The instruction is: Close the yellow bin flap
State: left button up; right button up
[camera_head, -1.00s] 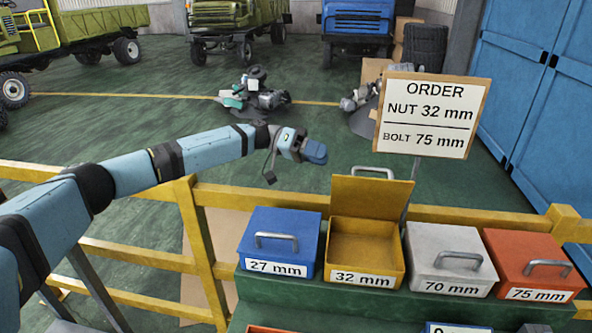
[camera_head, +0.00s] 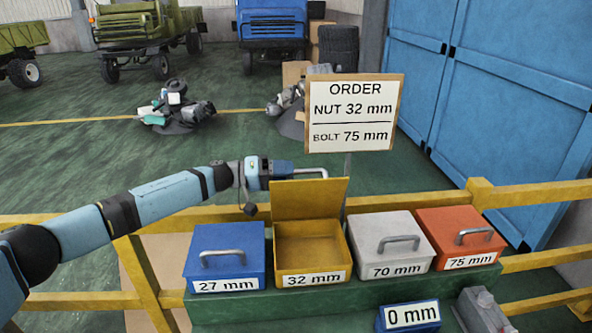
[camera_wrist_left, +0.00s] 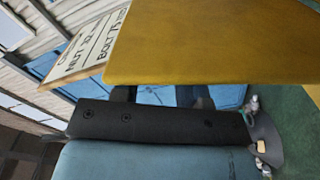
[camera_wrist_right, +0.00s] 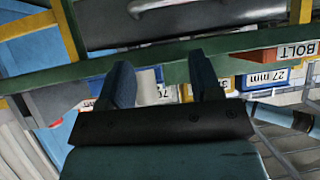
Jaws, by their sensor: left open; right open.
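The yellow bin (camera_head: 310,268), labelled 32 mm, stands open between the blue and grey bins. Its yellow flap (camera_head: 310,198) is raised upright at the back edge, with a metal handle (camera_head: 312,172) showing behind its top. My left gripper (camera_head: 284,170) is open beside the top left corner of the flap, near the handle; contact cannot be told. In the left wrist view the flap (camera_wrist_left: 215,45) fills the upper right and hides much of the fingers. My right gripper is out of the head view; in the right wrist view it is open and empty (camera_wrist_right: 160,75).
The blue 27 mm bin (camera_head: 225,262), grey 70 mm bin (camera_head: 392,250) and orange 75 mm bin (camera_head: 458,242) are closed on the green shelf (camera_head: 250,305). The order sign (camera_head: 352,115) rises behind the bins. A yellow rail (camera_head: 540,193) runs behind them.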

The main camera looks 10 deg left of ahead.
pick_arm(q)
jog(key=shift+w+d, duration=0.15)
jog(key=shift+d, duration=0.6)
jog(key=shift+w+d, duration=0.15)
jog(key=shift+d, duration=0.55)
jog(key=shift+c, duration=0.2)
grip_shut()
jog(key=shift+s, duration=0.1)
